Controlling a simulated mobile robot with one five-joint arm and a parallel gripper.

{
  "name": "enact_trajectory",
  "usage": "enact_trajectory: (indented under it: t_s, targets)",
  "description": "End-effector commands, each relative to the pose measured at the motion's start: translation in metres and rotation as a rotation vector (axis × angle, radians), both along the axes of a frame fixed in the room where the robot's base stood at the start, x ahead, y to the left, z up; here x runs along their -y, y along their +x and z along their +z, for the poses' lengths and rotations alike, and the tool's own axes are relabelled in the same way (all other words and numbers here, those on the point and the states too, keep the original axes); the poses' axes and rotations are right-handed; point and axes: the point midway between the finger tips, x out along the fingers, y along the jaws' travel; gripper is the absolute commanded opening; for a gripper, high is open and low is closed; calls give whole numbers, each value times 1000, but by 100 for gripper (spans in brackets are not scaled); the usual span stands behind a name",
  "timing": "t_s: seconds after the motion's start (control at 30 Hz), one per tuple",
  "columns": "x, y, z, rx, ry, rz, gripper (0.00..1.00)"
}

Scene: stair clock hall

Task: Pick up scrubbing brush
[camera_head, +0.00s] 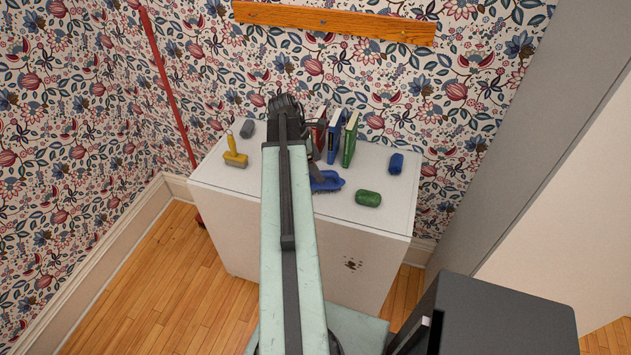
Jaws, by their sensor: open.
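A yellow brush-like thing (235,155) with an upright handle and a greyish underside stands at the left of the white cabinet top. A blue thing with a looped shape (326,181) lies near the middle, partly hidden by my arm; I cannot tell for sure which of the two is the scrubbing brush. My arm reaches over the cabinet. My gripper (313,165) is mostly hidden behind the arm, with dark parts showing just right of it, close to the blue thing. It is open, and I see nothing held.
The white cabinet (230,205) also bears a grey block (247,128), upright books (350,138), a green rounded thing (368,198) and a dark blue one (396,163). Papered walls stand behind and left. A wooden rail (335,22) hangs above. Wooden floor (160,290) is clear at left.

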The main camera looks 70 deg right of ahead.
Motion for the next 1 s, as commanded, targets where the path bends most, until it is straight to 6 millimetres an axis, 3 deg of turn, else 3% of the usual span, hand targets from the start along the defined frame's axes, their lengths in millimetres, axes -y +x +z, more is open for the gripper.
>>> enact_trajectory:
  t_s: [0.1,0.37,0.6,0.87,1.0]
  targets:
    - [1,-3,-21,0,-1,3,82]
    - [0,-4,-31,2,-1,7,82]
    - [2,-17,-70,1,0,8,82]
    - [3,-19,-68,2,-1,9,82]
    - [3,-19,-68,2,-1,9,45]
